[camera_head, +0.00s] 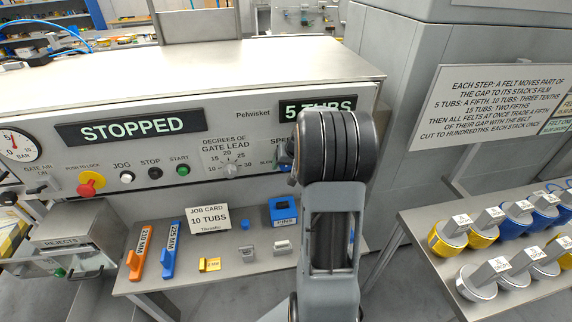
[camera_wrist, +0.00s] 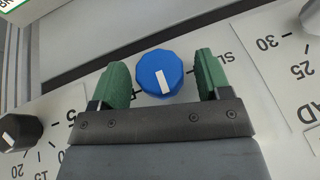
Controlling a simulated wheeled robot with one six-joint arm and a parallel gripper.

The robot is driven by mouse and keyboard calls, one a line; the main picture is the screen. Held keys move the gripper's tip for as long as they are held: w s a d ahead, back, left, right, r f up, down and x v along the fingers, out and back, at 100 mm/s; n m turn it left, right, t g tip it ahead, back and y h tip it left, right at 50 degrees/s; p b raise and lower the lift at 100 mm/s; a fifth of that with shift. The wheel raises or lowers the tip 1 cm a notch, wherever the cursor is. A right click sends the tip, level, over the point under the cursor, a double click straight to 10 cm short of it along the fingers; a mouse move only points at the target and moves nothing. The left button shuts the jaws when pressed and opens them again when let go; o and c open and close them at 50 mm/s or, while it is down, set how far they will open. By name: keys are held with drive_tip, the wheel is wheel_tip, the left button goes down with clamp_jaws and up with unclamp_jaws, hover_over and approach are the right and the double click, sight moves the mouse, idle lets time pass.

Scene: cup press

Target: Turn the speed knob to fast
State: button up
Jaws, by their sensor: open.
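The speed knob (camera_wrist: 152,67) is blue and faceted with a white pointer mark. In the wrist view it sits between the two green finger pads of my gripper (camera_wrist: 162,76), with a gap showing on both sides. The pointer mark runs toward the bottom of that view, tilted slightly right. The letters "SL" (camera_wrist: 233,54) show on the panel right of the knob. The far end of the scale is hidden by my gripper. In the head view my arm covers most of the knob and its label.
The machine display (camera_head: 133,128) reads STOPPED, and another display (camera_head: 317,107) reads 5 TUBS. The gate lead dial (camera_head: 230,170) is left of my gripper. A black knob (camera_wrist: 20,132) is at the wrist view's left edge. A shelf with gauges and a job card (camera_head: 208,219) lies below the panel.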

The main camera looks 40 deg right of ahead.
drive_tip(key=shift+c, duration=0.3)
drive_tip(key=c, duration=0.9)
drive_tip(key=shift+o, duration=0.2)
drive_tip(key=y+b, duration=0.1)
drive_tip(key=b, duration=0.3)
drive_tip(key=shift+d+f+t, duration=0.15)
drive_tip(key=shift+f+t, duration=0.25)
drive_tip(key=y+b, duration=0.1)
drive_tip(key=b, duration=0.2)
drive_tip(key=shift+f+m+t, duration=0.15)
drive_tip(key=shift+m+t, duration=0.15)
drive_tip(key=t+y+b, duration=0.1)
drive_tip(key=b, duration=0.2)
drive_tip(key=y+b, duration=0.2)
drive_tip(key=b, duration=0.1)
drive_tip(key=shift+s+d+m+t, duration=0.1)
drive_tip(key=shift+m+t, duration=0.3)
drive_tip(key=m+t+y+b, duration=0.1)
drive_tip(key=t+y+b, duration=0.1)
drive_tip(key=y+b, duration=0.1)
drive_tip(key=shift+b, duration=0.4)
drive_tip(key=m+t+y+b, duration=0.1)
drive_tip(key=t+y+b, duration=0.1)
drive_tip(key=y+b, duration=0.1)
drive_tip(key=shift+t+b, duration=0.3)
drive_tip(key=shift+m+t+y+b, duration=0.8)
drive_tip(key=shift+t+y+b, duration=0.15)
drive_tip(key=shift+t, duration=0.25)
